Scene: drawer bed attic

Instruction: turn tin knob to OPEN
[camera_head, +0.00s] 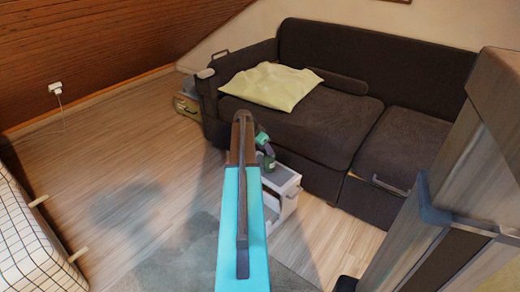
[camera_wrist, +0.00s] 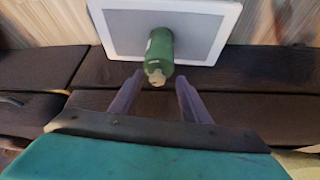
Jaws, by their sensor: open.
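In the wrist view a dark green tin (camera_wrist: 159,48) points toward the camera, with a small beige knob (camera_wrist: 156,77) at its near end. My gripper (camera_wrist: 160,80) is open, with its two grey fingers on either side of the knob. Gaps show between each finger and the tin; I cannot tell how deep the fingers reach. In the head view the tin (camera_head: 268,162) shows small at the white box, partly behind my arm. The knob's markings are too small to read.
The white box (camera_head: 287,194) stands on the wood floor before the dark sofa (camera_head: 300,105), which bears a pale yellow cushion (camera_head: 270,86). A white grid-patterned piece (camera_head: 25,235) is at left. A wooden post (camera_head: 460,170) blocks the right. The left floor is clear.

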